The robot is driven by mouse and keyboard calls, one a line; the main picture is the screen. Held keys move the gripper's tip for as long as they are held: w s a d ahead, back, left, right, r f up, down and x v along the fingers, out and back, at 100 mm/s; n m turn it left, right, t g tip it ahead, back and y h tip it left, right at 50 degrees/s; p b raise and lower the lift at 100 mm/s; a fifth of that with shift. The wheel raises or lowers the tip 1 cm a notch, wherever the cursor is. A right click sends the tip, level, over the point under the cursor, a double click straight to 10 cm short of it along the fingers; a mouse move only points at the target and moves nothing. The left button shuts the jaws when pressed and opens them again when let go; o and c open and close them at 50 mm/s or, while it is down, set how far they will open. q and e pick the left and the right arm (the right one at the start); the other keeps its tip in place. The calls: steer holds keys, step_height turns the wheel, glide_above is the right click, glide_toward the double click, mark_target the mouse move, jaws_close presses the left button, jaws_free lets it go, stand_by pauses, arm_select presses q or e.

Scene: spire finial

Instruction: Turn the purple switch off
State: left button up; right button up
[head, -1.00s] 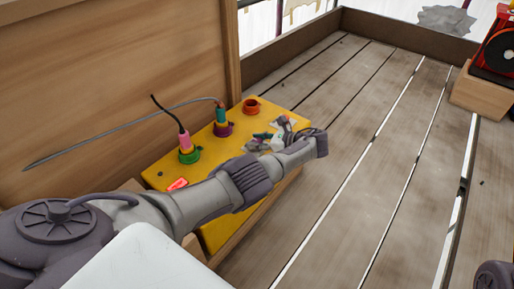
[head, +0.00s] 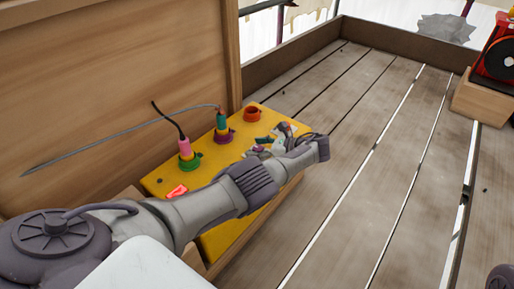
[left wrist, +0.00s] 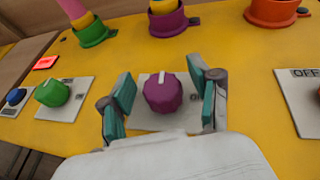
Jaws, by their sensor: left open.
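The purple switch (left wrist: 162,95) is a round knob with a white pointer mark, on a pale plate on the yellow panel (left wrist: 235,58). In the left wrist view it sits between the two teal-padded fingers of my left gripper (left wrist: 161,80), which is open with a finger on either side. I cannot tell whether the fingers touch the knob. In the head view my left gripper (head: 268,142) is over the right part of the yellow panel (head: 160,180), and I cannot make out the purple switch there.
A green knob (left wrist: 52,93), a blue button (left wrist: 15,97) and a lit red indicator (left wrist: 46,62) are to the left. A plate marked OFF (left wrist: 304,88) is at right. Green (head: 189,162), purple (head: 222,136) and orange (head: 252,114) sockets line the panel's back; two hold plugs.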

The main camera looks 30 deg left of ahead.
arm_select(q)
steer(key=shift+d, duration=0.1)
steer(key=v, duration=0.7)
steer(key=shift+d, duration=0.15)
steer(key=shift+d, duration=0.15)
